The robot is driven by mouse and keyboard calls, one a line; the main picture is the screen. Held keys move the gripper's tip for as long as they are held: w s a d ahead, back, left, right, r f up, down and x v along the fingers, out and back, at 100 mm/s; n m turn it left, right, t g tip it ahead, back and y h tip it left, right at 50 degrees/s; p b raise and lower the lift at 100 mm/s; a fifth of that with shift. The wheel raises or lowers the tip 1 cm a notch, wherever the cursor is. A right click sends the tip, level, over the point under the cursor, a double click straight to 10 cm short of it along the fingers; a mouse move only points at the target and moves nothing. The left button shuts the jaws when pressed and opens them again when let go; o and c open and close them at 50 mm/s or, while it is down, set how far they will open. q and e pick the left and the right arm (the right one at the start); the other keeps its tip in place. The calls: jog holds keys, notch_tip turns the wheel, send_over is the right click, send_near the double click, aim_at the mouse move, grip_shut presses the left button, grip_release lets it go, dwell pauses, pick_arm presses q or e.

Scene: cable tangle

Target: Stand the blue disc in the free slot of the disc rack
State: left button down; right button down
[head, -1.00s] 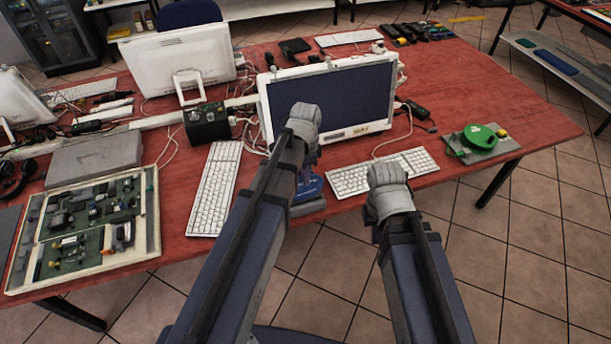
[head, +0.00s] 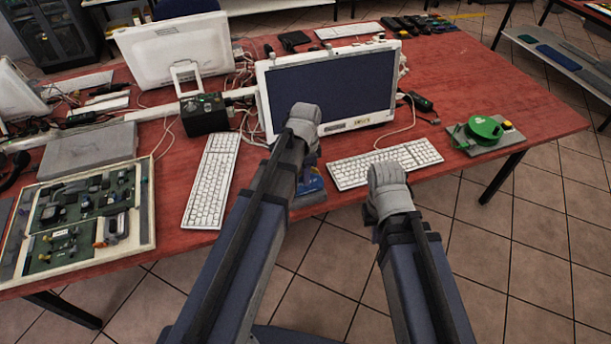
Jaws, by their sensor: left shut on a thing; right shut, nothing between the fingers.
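My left gripper (head: 304,122) is a grey end on a dark arm, in front of the monitor in the head view. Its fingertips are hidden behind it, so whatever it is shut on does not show. A blue piece on a grey base (head: 311,188) shows beside my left forearm at the table's front edge. The arm hides much of it, and I cannot tell whether it is the blue disc or part of the disc rack. My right gripper (head: 388,187) is shut and empty, in front of the right keyboard. No free slot can be made out.
A monitor (head: 330,90) stands behind my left gripper. Keyboards lie at left (head: 212,180) and right (head: 388,162). A green round thing (head: 484,130) sits on a grey plate at right. A framed parts board (head: 146,213) lies at left.

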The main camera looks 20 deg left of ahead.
pick_arm(q)
jog(key=c, duration=0.9)
grip_release()
notch_tip(320, 180, up, 8)
jog(key=p, duration=0.8)
jog(key=shift+f, duration=0.1)
jog(key=shift+s+d, duration=0.1)
jog(key=s+d+n, duration=0.2)
jog(key=s+d, duration=0.1)
jog(key=s, duration=0.1)
jog(key=s+d+n, duration=0.3)
jog(key=s+d, duration=0.1)
jog(key=s, duration=0.1)
jog(key=s+d+n+y, duration=0.1)
jog(key=s+d+n, duration=0.1)
jog(key=s, duration=0.3)
jog(key=shift+d, duration=0.65)
